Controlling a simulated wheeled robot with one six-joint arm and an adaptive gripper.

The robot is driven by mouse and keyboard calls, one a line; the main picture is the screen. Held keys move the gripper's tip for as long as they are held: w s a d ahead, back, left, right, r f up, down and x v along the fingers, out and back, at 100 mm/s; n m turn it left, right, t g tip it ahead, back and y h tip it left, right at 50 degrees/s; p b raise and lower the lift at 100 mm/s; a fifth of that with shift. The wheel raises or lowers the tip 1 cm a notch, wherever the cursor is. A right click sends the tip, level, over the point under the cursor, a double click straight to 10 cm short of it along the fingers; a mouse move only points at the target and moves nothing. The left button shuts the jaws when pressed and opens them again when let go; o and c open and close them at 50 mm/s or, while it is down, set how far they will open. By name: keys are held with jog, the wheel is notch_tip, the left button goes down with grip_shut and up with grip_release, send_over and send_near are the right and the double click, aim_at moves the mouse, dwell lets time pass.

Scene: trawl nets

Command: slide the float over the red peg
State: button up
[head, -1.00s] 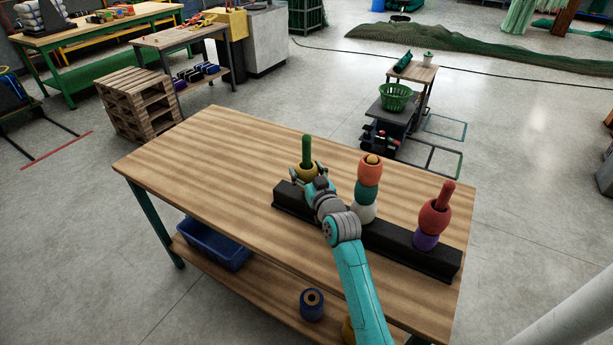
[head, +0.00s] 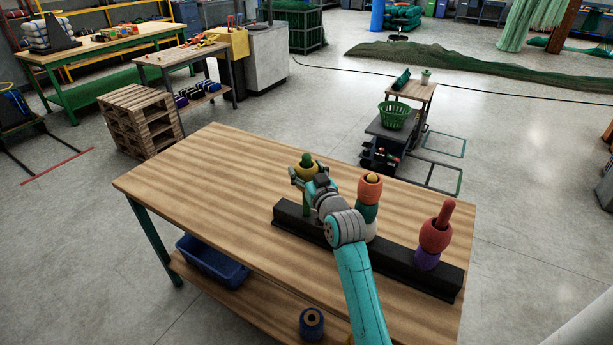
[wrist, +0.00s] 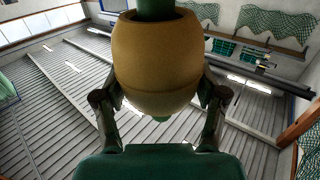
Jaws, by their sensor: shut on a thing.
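A yellow-brown float (head: 306,172) is around the upper part of the green peg (head: 306,203), with only the peg's tip showing above it. In the wrist view the float (wrist: 157,62) fills the middle, and green shows above and just below it. My gripper (head: 304,178) is shut on this float, one finger on each side. The red peg (head: 445,210) stands at the right end of the black rack, with a red float (head: 436,236) over a purple float (head: 427,260) around it.
The black rack (head: 400,259) lies along the wooden table (head: 200,170). Between the green and red pegs stands a yellow-tipped peg (head: 371,177) with an orange float (head: 370,190), a dark green float and a pale float. The table's left part is clear.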

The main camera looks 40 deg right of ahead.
jog(key=shift+r, duration=6.55)
jog(key=shift+s, duration=0.1)
